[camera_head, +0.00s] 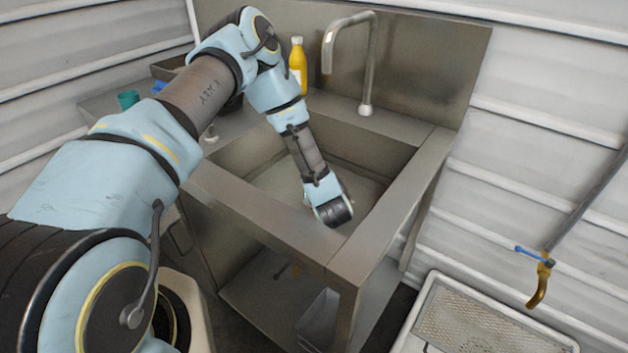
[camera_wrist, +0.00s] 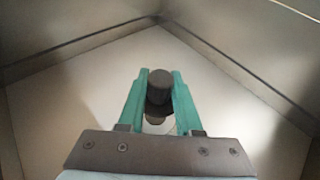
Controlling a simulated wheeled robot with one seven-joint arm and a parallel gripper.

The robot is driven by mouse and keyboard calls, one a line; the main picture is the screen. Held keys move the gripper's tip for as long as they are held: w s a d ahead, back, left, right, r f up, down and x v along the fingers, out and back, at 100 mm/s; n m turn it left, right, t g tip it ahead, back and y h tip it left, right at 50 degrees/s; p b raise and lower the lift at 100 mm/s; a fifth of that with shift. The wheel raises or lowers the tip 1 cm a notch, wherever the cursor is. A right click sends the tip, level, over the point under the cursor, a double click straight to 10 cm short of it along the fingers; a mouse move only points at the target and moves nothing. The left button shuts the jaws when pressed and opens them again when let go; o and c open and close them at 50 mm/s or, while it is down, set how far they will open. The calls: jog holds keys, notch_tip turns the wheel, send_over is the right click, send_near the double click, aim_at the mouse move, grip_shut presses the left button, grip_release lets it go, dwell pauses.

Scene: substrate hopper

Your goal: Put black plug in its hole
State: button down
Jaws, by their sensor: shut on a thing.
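The black plug (camera_wrist: 159,88) is a dark round-topped piece between the two teal fingers of my gripper (camera_wrist: 161,76) in the wrist view. My gripper is shut on it, inside the sink basin, over the pale basin floor (camera_wrist: 222,95). In the head view my arm reaches down into the steel sink (camera_head: 245,150), and the fingers and plug are hidden. A small pale patch shows between the fingers below the plug; I cannot tell what it is. The hole is not clearly visible in either view. I cannot tell whether the plug touches the floor.
Basin walls (camera_wrist: 75,45) stand around my gripper. A curved faucet (camera_head: 368,70) rises behind the basin. A yellow bottle (camera_head: 298,62) and a green cup (camera_head: 128,99) stand on the counter. A brass tap (camera_head: 540,280) and a grated tray (camera_head: 480,325) are at the right.

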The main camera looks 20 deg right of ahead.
jog(key=shift+f, duration=0.15)
jog(key=shift+f+b, duration=1.25)
jog(key=shift+f, duration=0.1)
jog(key=shift+f+b, duration=1.05)
jog(key=c, duration=0.5)
grip_release()
jog(key=shift+r, duration=0.1)
